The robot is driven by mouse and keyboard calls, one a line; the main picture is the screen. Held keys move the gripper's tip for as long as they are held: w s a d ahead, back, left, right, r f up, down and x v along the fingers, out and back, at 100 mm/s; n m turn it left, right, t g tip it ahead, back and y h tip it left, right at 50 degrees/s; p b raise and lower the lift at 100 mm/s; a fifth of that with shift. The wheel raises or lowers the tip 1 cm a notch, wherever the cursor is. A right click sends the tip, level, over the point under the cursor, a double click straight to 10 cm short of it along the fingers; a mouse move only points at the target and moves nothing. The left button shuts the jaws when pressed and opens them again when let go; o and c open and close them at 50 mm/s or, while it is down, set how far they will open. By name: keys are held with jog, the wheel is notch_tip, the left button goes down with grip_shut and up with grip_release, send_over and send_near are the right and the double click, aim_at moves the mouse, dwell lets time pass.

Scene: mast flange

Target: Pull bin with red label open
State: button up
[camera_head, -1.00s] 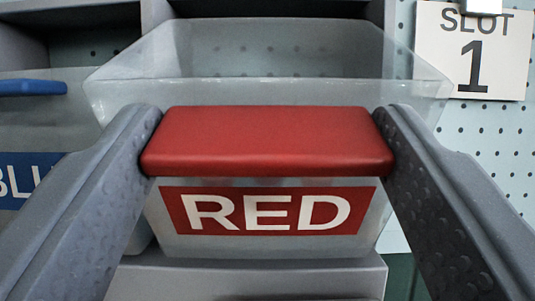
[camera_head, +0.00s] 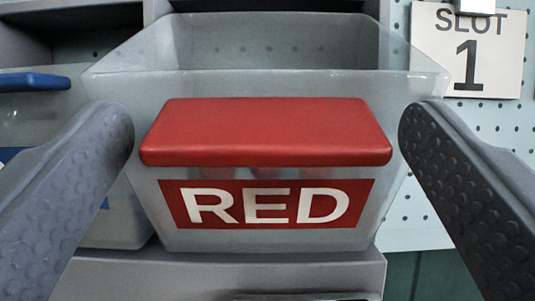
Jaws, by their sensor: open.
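The bin with the red label (camera_head: 268,240) is a clear, see-through box in the middle of the view. It has a thick red handle (camera_head: 266,134) across its front and a red label (camera_head: 265,204) reading RED below. A few pale shapes show faintly through the front under the handle. My gripper (camera_head: 266,128) is open, with one dark, dimpled finger on each side of the handle. A gap shows between each finger and the handle's ends, so neither finger touches it.
A second clear bin (camera_head: 112,228) with a blue handle (camera_head: 34,81) stands to the left, partly behind my left finger. A grey shelf ledge (camera_head: 225,275) runs under the bins. A SLOT 1 sign (camera_head: 467,50) hangs on the pegboard (camera_head: 490,140) at right.

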jog(key=b+v, duration=1.2)
jog(key=v, duration=0.1)
jog(key=shift+s+f+b, duration=0.15)
jog(key=shift+f+b, duration=0.15)
jog(key=shift+b, duration=0.05)
jog(key=shift+s, duration=0.1)
jog(key=shift+r, duration=0.15)
dwell(0.5)
notch_tip(320, 180, up, 14)
jog(key=g+p, duration=0.1)
jog(key=g, duration=0.4)
jog(key=s+r+g, duration=0.1)
jog(key=s+r, duration=0.3)
jog(key=s, duration=0.2)
jog(key=s+r+g+p, duration=0.1)
jog(key=s+r+g, duration=0.1)
jog(key=s+r, duration=0.3)
jog(key=s, duration=0.2)
jog(key=shift+s+g, duration=0.25)
jog(key=shift+g, duration=0.05)
